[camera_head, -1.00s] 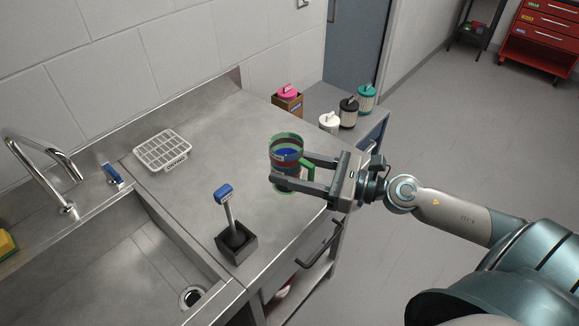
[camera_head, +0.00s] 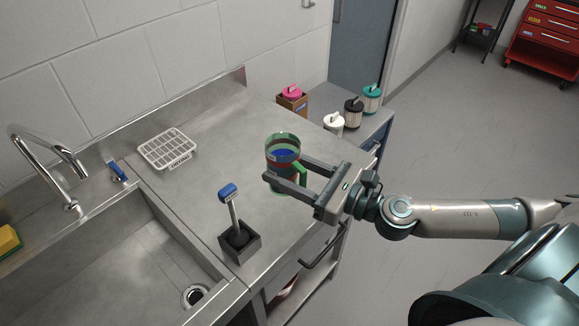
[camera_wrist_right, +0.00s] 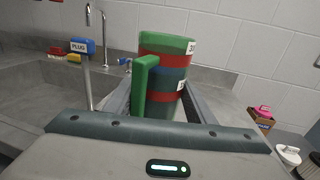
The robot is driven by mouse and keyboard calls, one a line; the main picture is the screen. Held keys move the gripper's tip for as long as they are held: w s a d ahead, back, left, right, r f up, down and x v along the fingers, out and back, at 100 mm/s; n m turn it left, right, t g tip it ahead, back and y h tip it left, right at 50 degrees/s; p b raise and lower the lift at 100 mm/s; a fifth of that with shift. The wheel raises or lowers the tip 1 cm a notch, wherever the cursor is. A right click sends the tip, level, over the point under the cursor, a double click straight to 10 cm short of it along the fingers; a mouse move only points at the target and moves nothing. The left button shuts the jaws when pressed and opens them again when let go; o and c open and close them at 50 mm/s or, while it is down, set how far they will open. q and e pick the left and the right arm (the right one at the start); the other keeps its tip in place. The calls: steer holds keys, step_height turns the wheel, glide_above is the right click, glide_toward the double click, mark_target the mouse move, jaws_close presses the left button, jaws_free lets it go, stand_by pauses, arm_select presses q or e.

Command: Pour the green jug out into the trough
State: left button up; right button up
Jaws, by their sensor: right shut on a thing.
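The green jug (camera_head: 283,143), with red and blue bands and a green handle, is between the fingers of my right gripper (camera_head: 286,170). The gripper is shut on it, and the jug looks about upright over the steel bench. In the right wrist view the jug (camera_wrist_right: 166,72) stands between the fingers with its handle towards the camera. I cannot tell how far its base is above the bench. The trough, a steel sink basin (camera_head: 130,255), lies to the left with a round drain (camera_head: 195,295). My left gripper is not in view.
A blue-topped plug handle (camera_head: 229,193) stands in a dark square holder (camera_head: 239,245) between jug and basin. A tap (camera_head: 50,165), blue lever (camera_head: 117,170) and white rack (camera_head: 167,148) are further back. Several lidded canisters (camera_head: 333,122) stand behind the jug. Bare bench (camera_head: 215,140) lies between.

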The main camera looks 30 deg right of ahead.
steer(key=shift+s+a+m+t+h, duration=0.15)
steer(key=shift+a+m+t+h, duration=0.15)
steer(key=shift+m+h, duration=0.35)
steer(key=shift+s+a+m+t+h, duration=0.2)
steer(key=shift+m+t+h, duration=0.25)
steer(key=shift+h, duration=0.3)
steer(key=shift+s+a+f+m+t+h, duration=0.1)
steer(key=shift+s+f+m+t+h, duration=0.1)
steer(key=shift+m+h, duration=0.25)
steer(key=shift+s+a+f+m+t+h, duration=0.1)
steer(key=shift+f+m+h, duration=0.15)
steer(key=shift+h, duration=0.3)
steer(key=shift+s+a+f+m+t+h, duration=0.1)
steer(key=shift+s+a+f+m+h, duration=0.15)
steer(key=shift+s+f+m+h, duration=0.35)
steer(key=shift+s+a+f+m+t+h, duration=0.1)
steer(key=shift+s+a+f+m+h, duration=0.2)
steer(key=shift+h, duration=0.55)
steer(key=shift+s+a+f+m+t+h, duration=0.15)
steer(key=shift+s+f+m+h, duration=0.3)
steer(key=shift+h, duration=0.3)
